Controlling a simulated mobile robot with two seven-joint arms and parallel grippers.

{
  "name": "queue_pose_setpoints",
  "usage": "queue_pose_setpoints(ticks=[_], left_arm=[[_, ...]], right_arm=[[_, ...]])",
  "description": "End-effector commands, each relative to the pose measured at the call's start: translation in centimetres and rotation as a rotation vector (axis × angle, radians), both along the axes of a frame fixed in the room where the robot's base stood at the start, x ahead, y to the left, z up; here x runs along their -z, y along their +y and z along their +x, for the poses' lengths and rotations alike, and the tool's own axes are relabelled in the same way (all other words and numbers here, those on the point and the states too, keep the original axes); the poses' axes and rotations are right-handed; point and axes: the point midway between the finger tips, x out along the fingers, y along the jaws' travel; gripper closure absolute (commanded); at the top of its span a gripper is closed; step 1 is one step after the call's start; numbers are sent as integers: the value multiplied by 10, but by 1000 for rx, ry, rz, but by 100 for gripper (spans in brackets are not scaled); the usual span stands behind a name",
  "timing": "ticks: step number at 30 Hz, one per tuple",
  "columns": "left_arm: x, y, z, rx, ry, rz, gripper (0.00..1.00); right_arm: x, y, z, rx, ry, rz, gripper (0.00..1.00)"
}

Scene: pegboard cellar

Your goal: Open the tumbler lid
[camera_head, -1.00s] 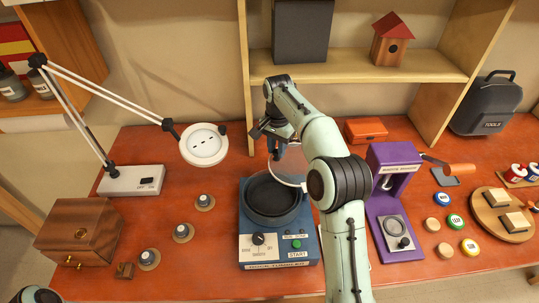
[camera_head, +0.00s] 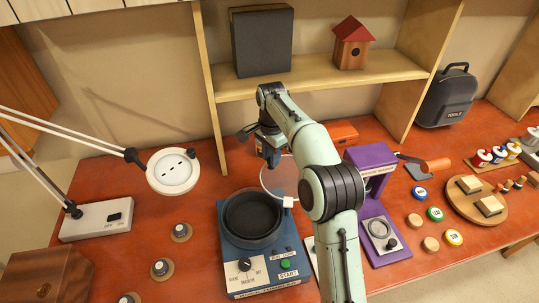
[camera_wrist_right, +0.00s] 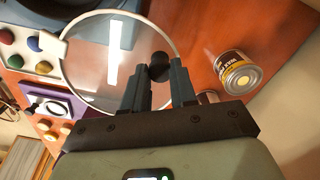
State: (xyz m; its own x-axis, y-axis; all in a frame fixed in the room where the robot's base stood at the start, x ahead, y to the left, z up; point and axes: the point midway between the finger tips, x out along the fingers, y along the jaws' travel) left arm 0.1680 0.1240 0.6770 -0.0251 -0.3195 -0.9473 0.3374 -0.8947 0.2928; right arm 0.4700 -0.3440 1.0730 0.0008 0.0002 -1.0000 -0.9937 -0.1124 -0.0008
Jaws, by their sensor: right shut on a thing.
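The blue tumbler (camera_head: 232,262) stands on the red workbench, with its round dark bowl (camera_head: 253,221) uncovered. Its clear round lid (camera_head: 279,180) is swung up and tilted at the back right of the bowl, partly behind my right arm. My right gripper (camera_head: 268,156) is behind the lid. In the right wrist view the clear lid (camera_wrist_right: 110,75) fills the upper left, and my right gripper (camera_wrist_right: 160,82) is shut on its black knob (camera_wrist_right: 158,63). My left gripper is not in view.
The lamp head (camera_head: 172,171) hangs left of the tumbler. A purple press (camera_head: 372,160) stands close to its right, beyond my arm. A tin (camera_wrist_right: 238,75) stands near my right gripper.

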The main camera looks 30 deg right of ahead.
Motion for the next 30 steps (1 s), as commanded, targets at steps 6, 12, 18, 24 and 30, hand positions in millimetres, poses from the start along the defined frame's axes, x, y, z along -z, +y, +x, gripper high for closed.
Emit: queue_pose_setpoints(ticks=[6,12,18,24,30], left_arm=[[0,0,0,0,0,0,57],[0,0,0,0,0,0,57],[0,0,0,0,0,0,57],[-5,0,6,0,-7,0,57],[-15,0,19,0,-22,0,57]], right_arm=[[1,0,0,0,1,-2,100],[1,0,0,0,2,-1,48],[1,0,0,0,1,-1,48],[-13,0,1,0,-2,-1,48],[-54,0,3,0,-7,-2,48]])
